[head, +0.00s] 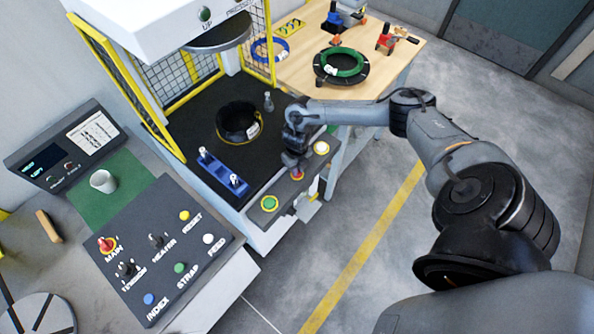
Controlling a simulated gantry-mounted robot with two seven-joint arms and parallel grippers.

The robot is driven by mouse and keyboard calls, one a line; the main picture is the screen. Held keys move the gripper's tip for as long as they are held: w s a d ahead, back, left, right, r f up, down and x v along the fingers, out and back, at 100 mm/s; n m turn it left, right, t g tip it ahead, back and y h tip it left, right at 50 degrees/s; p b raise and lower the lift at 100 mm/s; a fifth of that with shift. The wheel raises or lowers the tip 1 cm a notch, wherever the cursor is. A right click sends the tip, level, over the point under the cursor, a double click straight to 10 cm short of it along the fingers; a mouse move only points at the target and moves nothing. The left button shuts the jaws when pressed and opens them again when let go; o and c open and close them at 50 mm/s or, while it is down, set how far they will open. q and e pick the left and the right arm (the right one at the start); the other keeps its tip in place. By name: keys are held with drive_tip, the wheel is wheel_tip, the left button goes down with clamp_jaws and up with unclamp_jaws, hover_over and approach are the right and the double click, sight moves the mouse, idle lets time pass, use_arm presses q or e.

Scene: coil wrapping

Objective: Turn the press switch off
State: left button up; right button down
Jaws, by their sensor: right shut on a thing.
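The press (158,28) stands at the upper left with a narrow grey control panel (283,190) along its front edge. My left gripper is not in view.
A dark coil (238,122) and a blue fixture (222,172) sit on the press bed. A wooden table (300,67) with a green coil (341,63) stands behind. The floor at right is clear.

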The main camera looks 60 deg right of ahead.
drive_tip(key=shift+n+b, duration=0.95)
drive_tip(key=shift+n, duration=0.65)
drive_tip(key=c, duration=1.1)
unclamp_jaws()
drive_tip(key=shift+r, duration=0.1)
wheel_tip(320, 180, up, 11)
drive_tip(key=shift+f+p, duration=0.2)
drive_tip(key=shift+p, duration=0.15)
